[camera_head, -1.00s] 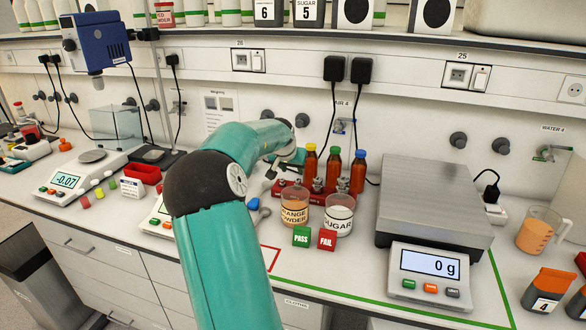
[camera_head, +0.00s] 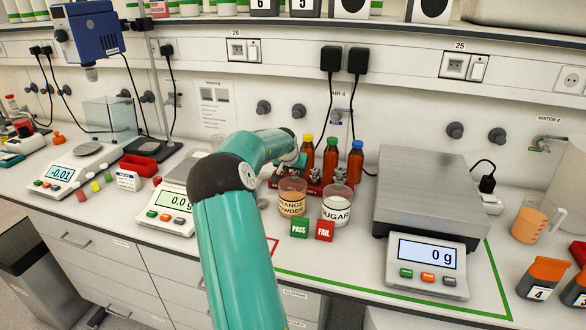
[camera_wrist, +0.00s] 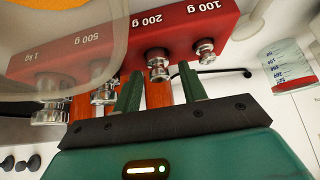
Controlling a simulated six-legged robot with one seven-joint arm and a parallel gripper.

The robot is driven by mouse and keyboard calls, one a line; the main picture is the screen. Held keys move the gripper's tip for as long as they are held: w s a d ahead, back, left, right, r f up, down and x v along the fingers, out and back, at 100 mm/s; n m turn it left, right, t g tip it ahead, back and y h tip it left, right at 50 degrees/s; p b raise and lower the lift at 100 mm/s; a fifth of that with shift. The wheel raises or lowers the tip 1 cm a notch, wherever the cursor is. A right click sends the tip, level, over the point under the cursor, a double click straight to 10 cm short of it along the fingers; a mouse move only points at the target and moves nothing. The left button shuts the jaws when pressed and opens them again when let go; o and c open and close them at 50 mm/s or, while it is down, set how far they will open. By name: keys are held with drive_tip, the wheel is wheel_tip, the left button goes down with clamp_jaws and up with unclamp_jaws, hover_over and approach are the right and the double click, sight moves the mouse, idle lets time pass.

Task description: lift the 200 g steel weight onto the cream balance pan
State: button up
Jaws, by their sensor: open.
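In the wrist view, which is upside down, the 200 g steel weight (camera_wrist: 158,66) is a small knobbed silver piece at the red weight block (camera_wrist: 85,55), below its "200 g" label. My gripper (camera_wrist: 161,90) is open, its two green fingers pointing toward the block, one on each side of the 200 g weight in the picture. I cannot tell whether they touch it. In the head view the block (camera_head: 330,190) stands behind the jars, and my arm hides the 200 g weight. An off-white balance (camera_head: 158,216) reads 0.0 g; my arm partly covers its square metal pan (camera_head: 178,174).
An orange powder jar (camera_head: 291,200) and sugar jar (camera_head: 336,207) stand before the block; several brown bottles (camera_head: 331,160) stand behind. PASS (camera_head: 299,227) and FAIL (camera_head: 324,230) blocks sit in front. Another balance (camera_head: 64,172) with a round pan is left; a large scale (camera_head: 428,195) is right.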

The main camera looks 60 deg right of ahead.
sight(294, 172)
clamp_jaws()
drive_tip(key=shift+r, duration=0.7)
idle(0.8)
drive_tip(key=shift+r, duration=1)
